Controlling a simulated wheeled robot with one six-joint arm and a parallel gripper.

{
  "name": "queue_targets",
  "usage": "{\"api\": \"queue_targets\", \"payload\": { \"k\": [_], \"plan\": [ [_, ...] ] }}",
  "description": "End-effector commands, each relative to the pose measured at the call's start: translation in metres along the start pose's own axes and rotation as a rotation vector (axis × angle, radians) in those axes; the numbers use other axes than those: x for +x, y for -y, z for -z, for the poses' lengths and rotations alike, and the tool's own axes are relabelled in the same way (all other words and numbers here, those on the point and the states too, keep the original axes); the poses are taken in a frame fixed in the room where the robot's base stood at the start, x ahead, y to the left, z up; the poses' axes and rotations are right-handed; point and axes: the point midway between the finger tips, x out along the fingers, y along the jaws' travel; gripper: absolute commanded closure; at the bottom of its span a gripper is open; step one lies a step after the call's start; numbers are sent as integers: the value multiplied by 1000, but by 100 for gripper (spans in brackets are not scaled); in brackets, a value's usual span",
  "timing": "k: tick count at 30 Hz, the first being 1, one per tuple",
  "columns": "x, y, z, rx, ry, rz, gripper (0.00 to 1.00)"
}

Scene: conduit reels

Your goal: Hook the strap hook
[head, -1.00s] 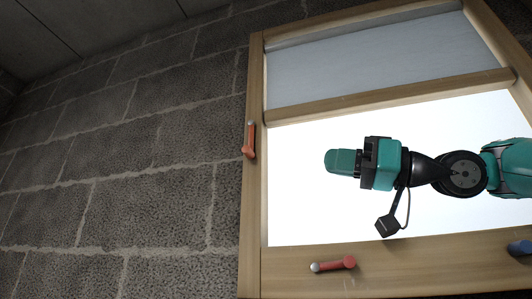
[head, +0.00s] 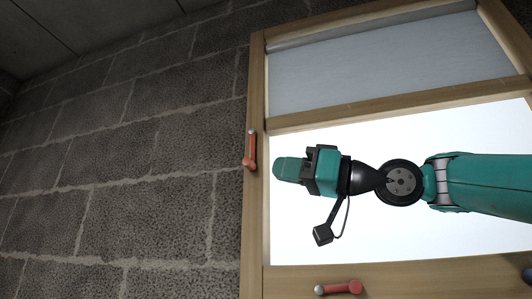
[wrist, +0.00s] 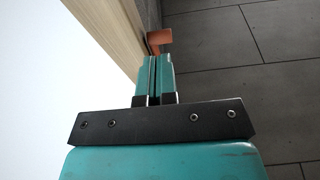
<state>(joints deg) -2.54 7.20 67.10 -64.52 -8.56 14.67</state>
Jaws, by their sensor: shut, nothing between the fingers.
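No strap or strap hook can be made out for certain in either view. A red-orange lever-like piece with a pale round end (head: 250,151) is fixed on the left post of a wooden frame. In the wrist view an orange piece (wrist: 159,37), probably the same one, shows just beyond my fingertips. My gripper (head: 277,169) is teal, shut and empty, and points left at this piece, a short way to its right in the head view. In the wrist view the two fingers of my gripper (wrist: 153,60) lie side by side with a thin line between them.
The wooden frame (head: 256,225) has a bright opening behind my arm and a grey pane (head: 390,65) above its crossbar. A second red piece (head: 340,288) is on the bottom rail, with a dark blue one (head: 527,273) at right. A block wall (head: 130,160) fills the left.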

Motion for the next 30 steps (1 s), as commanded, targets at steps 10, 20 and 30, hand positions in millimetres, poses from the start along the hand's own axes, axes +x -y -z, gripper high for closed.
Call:
{"api": "queue_targets", "payload": {
  "k": [10,20,30],
  "plan": [
    [38,0,1,1,0,0,100],
    [38,0,0,0,-1,-1,100],
    [50,0,-14,0,-131,2,100]
  ]
}}
